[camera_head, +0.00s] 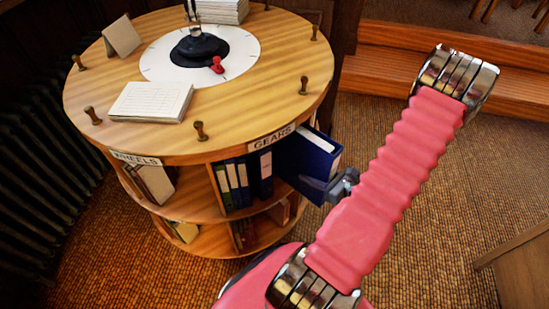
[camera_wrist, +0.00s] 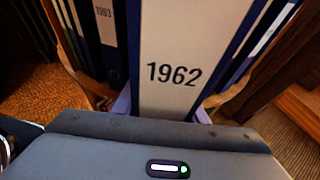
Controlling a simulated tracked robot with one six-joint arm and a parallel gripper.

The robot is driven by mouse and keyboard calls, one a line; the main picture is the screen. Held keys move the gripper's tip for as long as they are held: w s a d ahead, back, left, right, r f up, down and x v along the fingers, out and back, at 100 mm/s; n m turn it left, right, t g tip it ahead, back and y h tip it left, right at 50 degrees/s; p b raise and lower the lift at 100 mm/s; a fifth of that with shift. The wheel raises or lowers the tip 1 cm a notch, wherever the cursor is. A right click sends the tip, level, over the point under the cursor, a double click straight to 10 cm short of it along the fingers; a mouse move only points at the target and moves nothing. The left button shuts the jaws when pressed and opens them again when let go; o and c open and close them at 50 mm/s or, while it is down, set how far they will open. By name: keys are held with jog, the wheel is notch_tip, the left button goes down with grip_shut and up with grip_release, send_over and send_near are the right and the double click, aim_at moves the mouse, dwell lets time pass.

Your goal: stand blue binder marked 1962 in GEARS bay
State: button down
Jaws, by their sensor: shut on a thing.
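The blue binder (camera_head: 310,160) is held at the mouth of the GEARS bay, partly inside and partly sticking out to the right. The GEARS label (camera_head: 271,137) is on the rim of the round wooden table above the bay. Whether the binder's base touches the shelf is hidden.
Several binders stand in the bay left of the held one, including one marked 1963 (camera_wrist: 103,20). The WHEELS bay (camera_head: 150,183) is further left. Papers (camera_head: 150,102) and brass pegs (camera_head: 303,85) are on the tabletop. Carpet (camera_head: 430,220) is open at right, before a wooden step (camera_head: 400,80).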

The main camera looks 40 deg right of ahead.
aim_at(277, 153)
jog(key=w, duration=0.5)
jog(key=w+a, duration=0.1)
jog(key=w, duration=0.9)
jog(key=shift+w+a, duration=0.25)
jog(key=shift+w, duration=0.1)
jog(key=shift+w, duration=0.3)
jog(key=shift+w+f, duration=0.1)
jog(key=shift+f, duration=1.65)
jog(key=c, duration=1.1)
grip_release()
jog(key=shift+f, duration=0.1)
